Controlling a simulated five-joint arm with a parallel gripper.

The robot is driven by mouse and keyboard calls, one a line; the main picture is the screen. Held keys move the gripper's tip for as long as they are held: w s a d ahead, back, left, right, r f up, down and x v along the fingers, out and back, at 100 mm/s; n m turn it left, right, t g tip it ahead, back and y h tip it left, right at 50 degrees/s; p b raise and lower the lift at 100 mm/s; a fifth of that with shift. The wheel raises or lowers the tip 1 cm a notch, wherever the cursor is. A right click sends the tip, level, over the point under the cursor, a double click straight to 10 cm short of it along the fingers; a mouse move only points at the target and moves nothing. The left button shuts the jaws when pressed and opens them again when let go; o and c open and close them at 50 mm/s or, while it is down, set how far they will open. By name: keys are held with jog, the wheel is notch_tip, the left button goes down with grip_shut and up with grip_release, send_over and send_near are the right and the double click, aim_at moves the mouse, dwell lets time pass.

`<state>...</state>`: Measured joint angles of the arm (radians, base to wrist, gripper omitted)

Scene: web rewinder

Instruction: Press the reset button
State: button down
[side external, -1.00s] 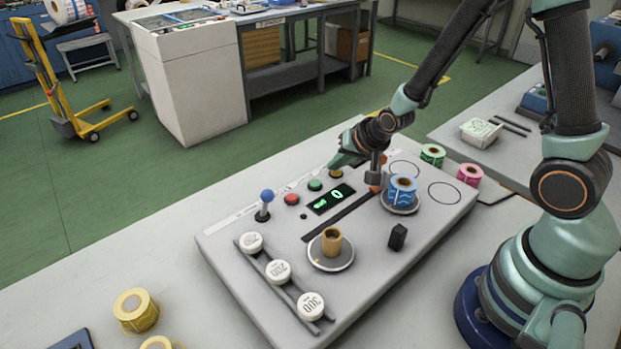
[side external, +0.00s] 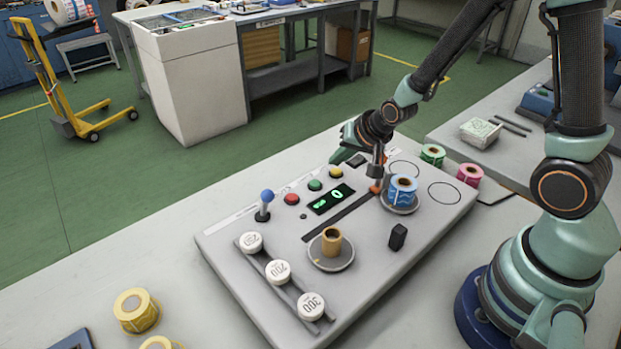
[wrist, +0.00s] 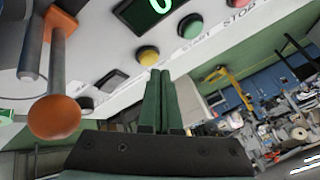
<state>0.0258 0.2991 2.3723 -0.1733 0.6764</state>
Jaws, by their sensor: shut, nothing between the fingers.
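A yellow button (side external: 336,172) is at the far end of a row on the grey panel, past the green button (side external: 315,184) and red button (side external: 291,198). In the wrist view, START and STOP labels show by the green button (wrist: 191,26) and the red one; I cannot read a label at the yellow button (wrist: 148,56). My gripper (side external: 337,158) is shut and empty, just above and behind the yellow button, apart from it. Its closed fingers (wrist: 160,82) point just beside that button in the wrist view.
The orange-tipped lever (wrist: 55,118) stands close to my gripper. A green-lit display (side external: 331,199) sits below the buttons. A blue-knobbed lever (side external: 265,204) is left of the red button. A blue roll (side external: 402,188) and a brown core (side external: 331,241) sit on round plates.

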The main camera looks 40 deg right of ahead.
aim_at(337, 173)
jog(key=shift+r, duration=2.55)
jog(key=shift+r, duration=0.15)
jog(key=s+a+r+n+g, duration=0.1)
jog(key=s+r+n, duration=0.7)
jog(key=s+r, duration=0.4)
jog(key=shift+s+r+g, duration=0.15)
jog(key=shift+s+g, duration=0.25)
jog(key=shift+s, duration=0.65)
